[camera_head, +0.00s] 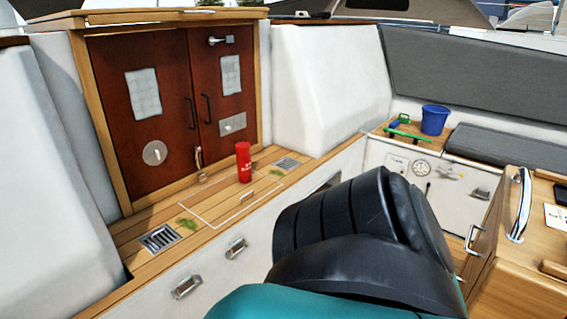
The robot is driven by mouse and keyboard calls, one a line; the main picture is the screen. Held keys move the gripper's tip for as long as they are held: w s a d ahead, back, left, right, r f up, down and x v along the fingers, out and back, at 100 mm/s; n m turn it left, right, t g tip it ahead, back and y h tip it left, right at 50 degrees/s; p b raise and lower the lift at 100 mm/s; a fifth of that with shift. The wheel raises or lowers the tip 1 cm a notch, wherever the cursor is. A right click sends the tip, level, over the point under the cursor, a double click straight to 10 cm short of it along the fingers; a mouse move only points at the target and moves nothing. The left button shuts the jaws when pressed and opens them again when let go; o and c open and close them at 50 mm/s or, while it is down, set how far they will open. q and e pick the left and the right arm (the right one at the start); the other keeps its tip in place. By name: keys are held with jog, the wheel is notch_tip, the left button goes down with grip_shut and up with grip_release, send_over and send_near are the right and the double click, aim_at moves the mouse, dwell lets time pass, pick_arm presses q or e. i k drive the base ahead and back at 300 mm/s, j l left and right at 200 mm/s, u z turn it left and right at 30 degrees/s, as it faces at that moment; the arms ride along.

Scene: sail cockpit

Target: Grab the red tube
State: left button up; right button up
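The red tube (244,163) stands upright on the wooden ledge in front of the brown double doors, left of the picture's middle. It has small white markings on its side. Its whole visible side is unobstructed, and nothing touches it apart from the ledge under it. Neither of my grippers shows in the head view.
The brown doors (175,110) are closed behind the ledge (130,237). Metal grates (160,237) and green tufts lie on it. A large black and teal form (350,235) fills the lower middle foreground. A blue bucket (434,120) stands at the back right.

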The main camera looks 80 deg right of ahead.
aim_at(242, 148)
jog(key=z, duration=2.15)
jog(key=u, duration=0.55)
jog(key=l+u, duration=0.1)
jog(key=u, duration=0.3)
jog(key=i+l+u, duration=0.1)
jog(key=u, duration=0.3)
jog(key=l+u, duration=0.15)
jog(key=u, duration=0.25)
jog(key=i+l, duration=0.1)
jog(key=l, duration=0.35)
jog(key=i+l, duration=0.15)
jog(key=l, duration=0.35)
jog(key=i+l, duration=0.1)
jog(key=l, duration=0.35)
jog(key=i+l, duration=0.1)
jog(key=l, duration=0.35)
jog(key=i+l, duration=0.1)
jog(key=l, duration=0.4)
jog(key=i+l, duration=0.15)
jog(key=l, duration=0.3)
jog(key=i+l, duration=0.1)
jog(key=l, duration=0.35)
jog(key=i+l+u, duration=0.1)
jog(key=l, duration=0.4)
